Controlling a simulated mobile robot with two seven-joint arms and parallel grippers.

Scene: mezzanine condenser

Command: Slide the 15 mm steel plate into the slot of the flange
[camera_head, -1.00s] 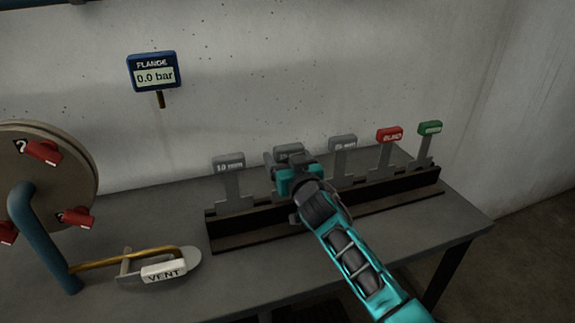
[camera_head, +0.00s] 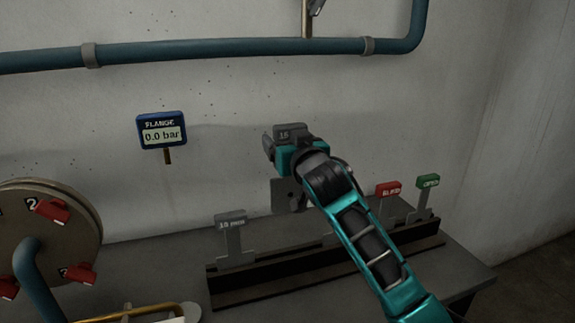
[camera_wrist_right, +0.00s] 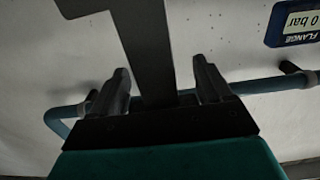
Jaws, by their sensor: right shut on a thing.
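My right gripper (camera_head: 283,143) is shut on the grey steel plate (camera_head: 284,193), whose label partly reads like 15 or 16, and holds it up above the rack. In the right wrist view the plate (camera_wrist_right: 149,45) shows as a dark strip between the two fingers (camera_wrist_right: 168,90), widening away from them. The flange (camera_head: 88,220) is a round brown disc at the left edge with red clamps (camera_head: 53,211) and a blue pipe in front. Its slot cannot be made out. My left gripper is not in view.
The dark rack (camera_head: 235,289) on the bench holds a grey 10 mm plate (camera_head: 231,222), a red-tagged plate (camera_head: 388,189) and a green-tagged plate (camera_head: 428,181). My arm covers its middle. A gauge (camera_head: 162,131) reads 0.0 bar. A blue pipe (camera_head: 200,50) crosses the wall above.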

